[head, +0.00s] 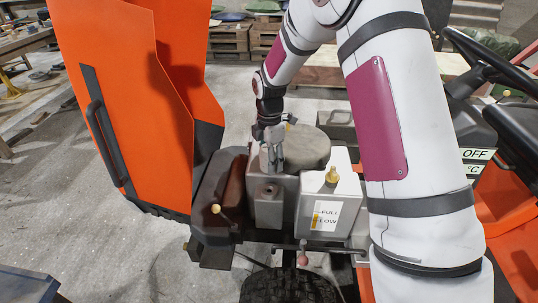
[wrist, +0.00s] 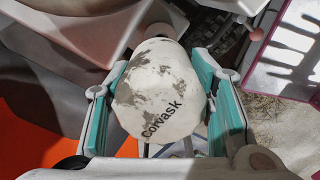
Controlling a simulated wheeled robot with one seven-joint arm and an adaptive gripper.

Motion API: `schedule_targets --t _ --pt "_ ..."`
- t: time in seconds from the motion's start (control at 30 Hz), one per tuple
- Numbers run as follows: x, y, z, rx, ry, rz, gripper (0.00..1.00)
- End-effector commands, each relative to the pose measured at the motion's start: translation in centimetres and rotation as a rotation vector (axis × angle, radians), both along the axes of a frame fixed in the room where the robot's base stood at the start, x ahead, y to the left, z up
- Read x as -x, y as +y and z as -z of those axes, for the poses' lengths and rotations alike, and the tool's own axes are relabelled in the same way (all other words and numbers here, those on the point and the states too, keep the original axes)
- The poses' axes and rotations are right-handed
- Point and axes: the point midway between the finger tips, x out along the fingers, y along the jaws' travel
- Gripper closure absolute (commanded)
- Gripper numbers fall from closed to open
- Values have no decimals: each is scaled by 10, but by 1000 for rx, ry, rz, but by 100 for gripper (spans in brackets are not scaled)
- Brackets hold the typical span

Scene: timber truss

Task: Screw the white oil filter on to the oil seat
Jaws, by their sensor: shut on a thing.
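The white oil filter (wrist: 160,95) fills the middle of the wrist view. It is rounded and faceted, with grey-brown worn patches and the word "Corvask" on it. My gripper (wrist: 162,72) has its teal-lined fingers on both sides of the filter and is shut on it. In the head view my gripper (head: 272,152) points down over the engine bay, above a grey metal block (head: 266,208) with a round hole in its front. The filter is not clear in the head view. I cannot make out the oil seat for certain in either view.
A white tank (head: 345,193) with a brass cap and FULL/LOW label stands right of the block. A dark brown tank (head: 222,190) is left, and a grey round drum (head: 308,148) behind. The raised orange panel (head: 125,90) stands left. A tyre (head: 278,288) is in front.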

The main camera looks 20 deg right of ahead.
Motion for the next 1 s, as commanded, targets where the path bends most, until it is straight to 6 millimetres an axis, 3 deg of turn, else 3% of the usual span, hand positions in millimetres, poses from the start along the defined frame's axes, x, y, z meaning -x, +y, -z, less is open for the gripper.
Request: schedule_targets --t 0.6,1.0 --pt "0 0 57 -1 1 -1 100" --pt "0 0 72 0 -1 0 100"
